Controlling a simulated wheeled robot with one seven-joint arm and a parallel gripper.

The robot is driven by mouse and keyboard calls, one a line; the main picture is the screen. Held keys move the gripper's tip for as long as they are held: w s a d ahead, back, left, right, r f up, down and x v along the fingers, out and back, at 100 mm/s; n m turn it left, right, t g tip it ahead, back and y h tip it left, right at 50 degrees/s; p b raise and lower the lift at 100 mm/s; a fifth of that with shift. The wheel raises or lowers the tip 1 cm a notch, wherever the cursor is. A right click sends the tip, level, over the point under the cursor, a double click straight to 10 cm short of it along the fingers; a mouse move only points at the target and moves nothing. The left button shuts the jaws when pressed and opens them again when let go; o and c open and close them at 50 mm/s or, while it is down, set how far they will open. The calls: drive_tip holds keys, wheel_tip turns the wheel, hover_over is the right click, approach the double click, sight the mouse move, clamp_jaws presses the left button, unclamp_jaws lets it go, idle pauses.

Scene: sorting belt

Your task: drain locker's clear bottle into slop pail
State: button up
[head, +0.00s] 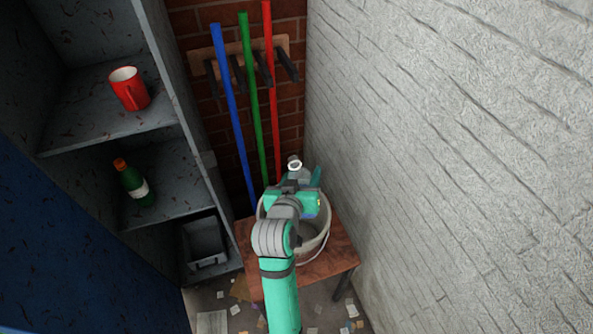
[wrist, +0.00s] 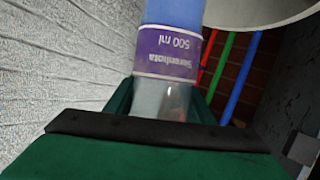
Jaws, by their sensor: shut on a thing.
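My gripper (head: 297,190) is shut on the clear bottle (head: 297,172). In the head view the bottle's open-looking neck with a white ring points up, so it seems roughly upright. In the wrist view the bottle (wrist: 172,62) sits between the fingers (wrist: 165,98). It has a purple label reading 500 ml, upside down in that view, and blue shows beyond the label. The grey slop pail (head: 314,240) stands on a small wooden stool (head: 340,262), partly hidden behind my gripper and arm. Its pale rim (wrist: 255,22) shows in the wrist view. The bottle is over or beside its far rim.
An open grey locker (head: 165,60) on the left holds a red mug (head: 130,90), a green bottle (head: 136,186) and a grey bin (head: 206,245). Blue, green and red poles lean behind the pail. A white wall (head: 450,150) stands close on the right. Litter covers the floor.

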drive_tip(key=s+d+f+n+h, duration=0.1)
drive_tip(key=d+f+n+h, duration=0.1)
drive_tip(key=n, duration=0.1)
drive_tip(key=s+d+f+n+h, duration=0.1)
drive_tip(key=d+f+n+h, duration=0.1)
drive_tip(key=d+f+n, duration=0.1)
drive_tip(key=s+d+f+n+g+h, duration=0.1)
drive_tip(key=d+f+n+h, duration=0.1)
drive_tip(key=f+n, duration=0.1)
drive_tip(key=shift+s+d+f+n, duration=0.15)
drive_tip(key=shift+d+n, duration=0.2)
drive_tip(key=shift+n, duration=0.35)
drive_tip(key=shift+r+n+h, duration=0.4)
drive_tip(key=shift+n+h, duration=0.4)
drive_tip(key=shift+n, duration=0.3)
drive_tip(key=shift+w+a+r+n+t+h, duration=0.15)
drive_tip(key=shift+r+n+t+h, duration=0.1)
drive_tip(key=shift+r+n, duration=0.45)
drive_tip(key=shift+w+a+r+n+t+h, duration=0.1)
drive_tip(key=shift+r+n+t+h, duration=0.15)
drive_tip(key=shift+r+n, duration=0.45)
drive_tip(key=shift+f, duration=0.15)
drive_tip(key=shift+s, duration=0.1)
idle(1.8)
